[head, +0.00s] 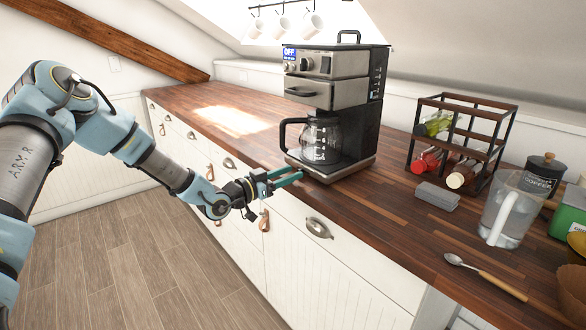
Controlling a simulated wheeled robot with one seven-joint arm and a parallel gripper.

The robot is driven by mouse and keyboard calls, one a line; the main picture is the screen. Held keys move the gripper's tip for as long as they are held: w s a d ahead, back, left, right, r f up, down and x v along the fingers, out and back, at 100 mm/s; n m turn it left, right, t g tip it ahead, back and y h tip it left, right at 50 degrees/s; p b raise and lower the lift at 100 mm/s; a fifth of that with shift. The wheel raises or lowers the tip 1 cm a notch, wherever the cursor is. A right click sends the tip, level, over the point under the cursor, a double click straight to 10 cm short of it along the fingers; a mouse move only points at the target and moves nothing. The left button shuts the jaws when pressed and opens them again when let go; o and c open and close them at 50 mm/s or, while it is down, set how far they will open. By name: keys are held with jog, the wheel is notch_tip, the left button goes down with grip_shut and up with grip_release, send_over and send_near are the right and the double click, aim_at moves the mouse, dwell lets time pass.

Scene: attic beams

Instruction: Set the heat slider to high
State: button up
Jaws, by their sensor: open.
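A coffee maker (334,100) in steel and black stands on the wooden counter. Its upper front has a small blue display reading OFF (289,53) and knobs (325,65). A glass carafe (320,142) with a black handle sits on its base. I cannot make out the heat slider; it is too small or hidden at this size. My gripper (291,177), with teal fingers, is open and empty. It is at the counter's front edge, just left of and in front of the coffee maker's base (340,171), seemingly not touching it.
Right of the coffee maker are a bottle rack (463,140), a grey block (437,196), a glass pitcher (509,209), a dark coffee canister (541,174) and a spoon (487,276). The counter (220,105) is clear to the left. White drawers with handles (319,228) lie below.

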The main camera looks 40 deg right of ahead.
jog(key=shift+d, duration=0.9)
grip_shut()
jog(key=shift+s, duration=0.1)
dwell(0.8)
